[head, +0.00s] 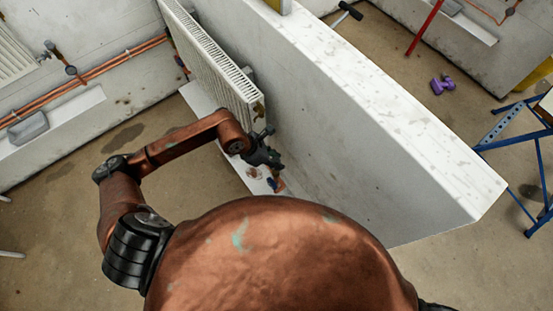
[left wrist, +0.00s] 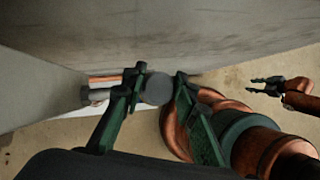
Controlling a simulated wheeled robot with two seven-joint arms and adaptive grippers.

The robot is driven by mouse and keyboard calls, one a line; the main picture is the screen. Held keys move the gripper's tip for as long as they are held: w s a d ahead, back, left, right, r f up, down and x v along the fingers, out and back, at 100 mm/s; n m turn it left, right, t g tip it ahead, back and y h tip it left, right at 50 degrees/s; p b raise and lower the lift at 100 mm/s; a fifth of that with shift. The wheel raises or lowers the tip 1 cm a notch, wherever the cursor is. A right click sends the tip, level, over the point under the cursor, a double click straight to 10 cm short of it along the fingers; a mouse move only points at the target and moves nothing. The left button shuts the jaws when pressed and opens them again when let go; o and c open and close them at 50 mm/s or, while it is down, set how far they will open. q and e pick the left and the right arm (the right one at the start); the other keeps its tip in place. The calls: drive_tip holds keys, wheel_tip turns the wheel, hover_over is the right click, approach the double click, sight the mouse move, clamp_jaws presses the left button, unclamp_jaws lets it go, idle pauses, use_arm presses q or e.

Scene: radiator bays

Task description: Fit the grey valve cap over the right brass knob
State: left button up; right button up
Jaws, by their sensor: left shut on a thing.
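The grey valve cap (left wrist: 159,88) shows as a round grey face between the fingers of my left gripper (left wrist: 157,80) in the left wrist view. The gripper is shut on it. In the head view my left gripper (head: 272,160) is low beside the partition wall, just past the radiator's near end; I cannot make out the cap there. A small brass-coloured part (head: 259,109) shows at that end of the radiator; I cannot tell whether it is the right brass knob. My right gripper (left wrist: 266,85) is at the right of the left wrist view, fingers apart, empty.
The white radiator (head: 215,60) hangs on the partition wall (head: 370,150). A pale ledge (head: 240,165) runs below it. In the left wrist view a grey fitting (left wrist: 97,96) and a copper pipe (left wrist: 104,79) lie left of the gripper. A blue trestle (head: 500,130) stands far right.

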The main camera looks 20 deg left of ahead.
use_arm(q)
drive_tip(key=shift+f+b, duration=0.3)
drive_tip(key=shift+b, duration=0.05)
idle(0.5)
drive_tip(key=o, duration=0.9)
drive_tip(key=shift+o, duration=0.6)
drive_tip(key=o, duration=0.3)
drive_tip(key=shift+r+p, duration=1.4)
drive_tip(key=shift+r, duration=1.05)
